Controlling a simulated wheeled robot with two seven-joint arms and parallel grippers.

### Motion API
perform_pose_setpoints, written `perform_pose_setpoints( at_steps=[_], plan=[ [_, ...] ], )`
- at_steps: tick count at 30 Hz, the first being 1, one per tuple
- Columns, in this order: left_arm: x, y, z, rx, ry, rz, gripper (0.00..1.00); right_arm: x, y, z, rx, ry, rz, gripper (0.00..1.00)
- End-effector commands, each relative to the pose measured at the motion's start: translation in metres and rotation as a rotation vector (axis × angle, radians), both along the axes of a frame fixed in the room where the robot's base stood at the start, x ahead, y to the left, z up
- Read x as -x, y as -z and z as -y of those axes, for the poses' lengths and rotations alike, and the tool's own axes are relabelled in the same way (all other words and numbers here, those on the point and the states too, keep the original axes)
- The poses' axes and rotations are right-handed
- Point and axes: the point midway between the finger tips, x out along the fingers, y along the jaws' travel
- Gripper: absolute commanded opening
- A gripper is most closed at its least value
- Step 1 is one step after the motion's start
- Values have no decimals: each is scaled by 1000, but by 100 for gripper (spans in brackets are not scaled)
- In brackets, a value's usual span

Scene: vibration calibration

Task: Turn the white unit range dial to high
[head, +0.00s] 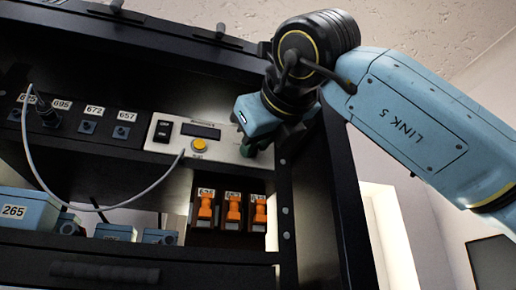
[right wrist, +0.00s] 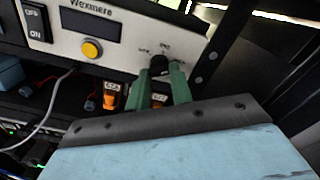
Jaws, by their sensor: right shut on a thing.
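The white unit (head: 216,152) is a pale panel in the black rack, with a black rocker switch, a dark display and a yellow button. In the right wrist view its range dial (right wrist: 159,64) is a dark round knob at the panel's right end, with small marks above it. My right gripper (right wrist: 160,82) has its green fingers closed on the dial, one on each side. In the head view my right gripper (head: 247,146) covers the dial. The dial's pointer is too small and hidden to read. My left gripper is not in view.
The rack's right post (head: 338,200) stands close beside my right arm. Orange-handled modules (head: 232,208) sit below the panel. A pale cable (head: 120,207) loops from a socket at the left to the white unit. Blue boxes (head: 28,209) stand on the lower shelf.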

Motion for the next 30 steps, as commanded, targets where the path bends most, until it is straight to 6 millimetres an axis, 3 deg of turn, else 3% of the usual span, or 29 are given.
perform_pose_setpoints(
  at_steps=[16, 17, 21, 30],
  plan=[
    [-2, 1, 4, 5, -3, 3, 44, 0, 0, 0, -23, 0, -8, 0],
    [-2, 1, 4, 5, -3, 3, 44, 0, 0, 0, -22, 0, -8, 26],
    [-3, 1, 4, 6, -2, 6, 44, 0, 0, 0, -22, 0, -8, 44],
    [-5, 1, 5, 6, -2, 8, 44, 1, 0, 0, -21, 0, -7, 44]
  ],
)
